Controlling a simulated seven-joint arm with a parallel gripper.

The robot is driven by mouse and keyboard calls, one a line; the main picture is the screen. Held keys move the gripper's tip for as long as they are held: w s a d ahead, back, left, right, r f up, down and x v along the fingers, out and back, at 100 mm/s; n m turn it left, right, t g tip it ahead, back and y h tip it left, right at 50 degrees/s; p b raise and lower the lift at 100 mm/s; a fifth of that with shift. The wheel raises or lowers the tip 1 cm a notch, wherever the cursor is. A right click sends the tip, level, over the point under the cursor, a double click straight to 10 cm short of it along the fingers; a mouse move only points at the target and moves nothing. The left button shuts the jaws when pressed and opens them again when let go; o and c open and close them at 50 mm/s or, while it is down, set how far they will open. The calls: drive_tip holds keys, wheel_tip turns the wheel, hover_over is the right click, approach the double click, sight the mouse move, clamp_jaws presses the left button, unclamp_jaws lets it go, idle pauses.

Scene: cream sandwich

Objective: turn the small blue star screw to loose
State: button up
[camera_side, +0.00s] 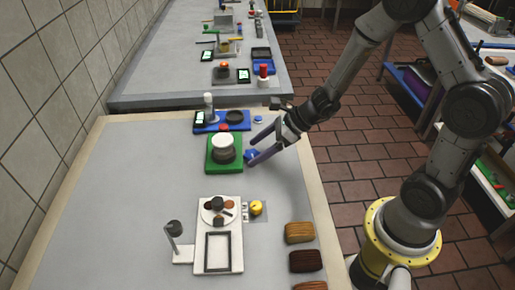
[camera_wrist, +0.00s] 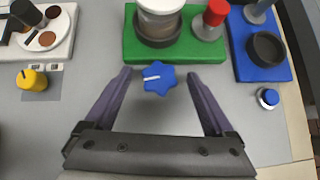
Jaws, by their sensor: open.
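The blue star screw (camera_wrist: 159,78) stands at the front edge of the green base (camera_wrist: 120,45). A short white mark on its top lies nearly level across the wrist view. In the side view the star screw (camera_side: 250,155) shows beside the green base (camera_side: 212,168), partly behind a finger. My gripper (camera_wrist: 157,74) is open, with one purple finger on each side of the star screw and a visible gap to both. In the side view my gripper (camera_side: 253,152) reaches in from the right, low near the table.
The green base carries a white-topped round pot (camera_wrist: 160,20) and a red-capped post (camera_wrist: 214,14). A blue base (camera_wrist: 262,73) with a dark dish and a small round blue knob (camera_wrist: 268,97) are at right. A yellow knob (camera_wrist: 30,79) is at left. Bread-like blocks (camera_side: 305,261) lie near the front.

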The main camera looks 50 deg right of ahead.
drive_tip(key=c, duration=1.4)
drive_tip(key=shift+w+d+n+g+y, duration=0.1)
drive_tip(key=shift+w+n+g+y, duration=0.1)
drive_tip(key=shift+n+g+y, duration=1)
drive_tip(key=shift+n+t+h, duration=0.3)
drive_tip(key=shift+n+h, duration=0.1)
drive_tip(key=o, duration=1.4)
drive_tip(key=v, duration=1.4)
